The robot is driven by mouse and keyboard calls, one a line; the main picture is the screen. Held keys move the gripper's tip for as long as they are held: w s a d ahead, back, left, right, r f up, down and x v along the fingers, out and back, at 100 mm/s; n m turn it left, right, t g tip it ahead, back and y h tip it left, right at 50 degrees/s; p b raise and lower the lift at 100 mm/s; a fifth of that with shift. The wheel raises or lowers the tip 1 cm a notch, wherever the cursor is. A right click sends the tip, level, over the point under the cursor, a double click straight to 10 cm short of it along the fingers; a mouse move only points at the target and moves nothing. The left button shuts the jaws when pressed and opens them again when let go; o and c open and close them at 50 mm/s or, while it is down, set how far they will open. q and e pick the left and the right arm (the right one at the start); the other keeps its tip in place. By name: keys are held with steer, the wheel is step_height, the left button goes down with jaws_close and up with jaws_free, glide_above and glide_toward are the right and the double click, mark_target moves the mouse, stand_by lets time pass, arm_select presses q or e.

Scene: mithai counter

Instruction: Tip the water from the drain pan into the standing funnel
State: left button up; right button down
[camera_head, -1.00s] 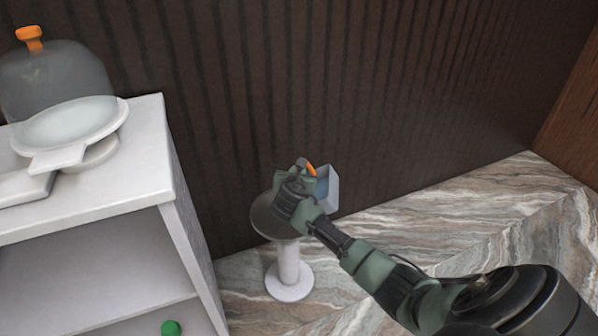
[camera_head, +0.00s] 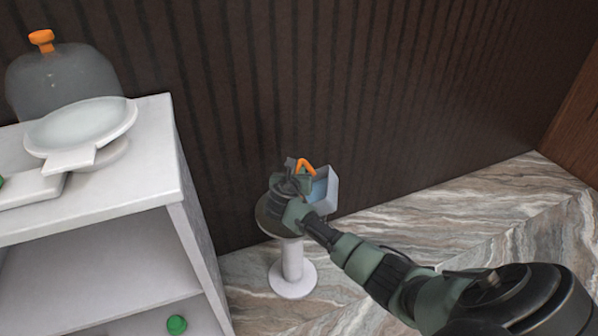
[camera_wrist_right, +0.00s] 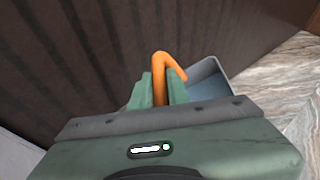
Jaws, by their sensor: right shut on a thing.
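The drain pan (camera_head: 331,186) is a small pale grey box with blue water inside and an orange handle (camera_head: 307,166). My right gripper (camera_head: 299,175) is shut on that handle and holds the pan at the funnel's upper right, tilted. In the right wrist view the orange handle (camera_wrist_right: 158,75) rises between the fingers (camera_wrist_right: 158,92), and part of the pan (camera_wrist_right: 210,80) shows behind. The standing funnel (camera_head: 292,262) has a white stem and round base on the floor; its dark wide top is partly hidden by my gripper. My left gripper is not in view.
A white shelf unit (camera_head: 150,190) stands at the left, with a glass dome (camera_head: 62,82), a white dish (camera_head: 80,124) and a green object (camera_head: 177,325). A dark ribbed wall (camera_head: 400,80) is close behind the funnel. Marble floor (camera_head: 480,215) is clear at the right.

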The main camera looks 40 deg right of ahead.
steer(key=shift+w+a+r, duration=0.15)
steer(key=shift+w+r, duration=0.05)
steer(key=shift+w+a+f+n+g+h+p, duration=0.2)
steer(key=shift+w+a+n+g+h+p, duration=0.1)
steer(key=shift+w+a+n+h+p, duration=0.25)
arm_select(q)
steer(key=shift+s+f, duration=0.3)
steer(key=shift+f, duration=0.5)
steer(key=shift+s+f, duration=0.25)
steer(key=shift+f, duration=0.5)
arm_select(e)
steer(key=shift+w+a+f+n+g+h, duration=0.25)
steer(key=shift+w+a+n+h, duration=0.15)
steer(key=shift+n, duration=0.4)
steer(key=shift+w+a+f+n+g+h, duration=0.25)
steer(key=shift+w+a+n, duration=0.25)
steer(key=shift+n, duration=0.25)
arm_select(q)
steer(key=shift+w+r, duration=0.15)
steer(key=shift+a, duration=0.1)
arm_select(e)
steer(key=shift+r, duration=0.1)
stand_by(0.6)
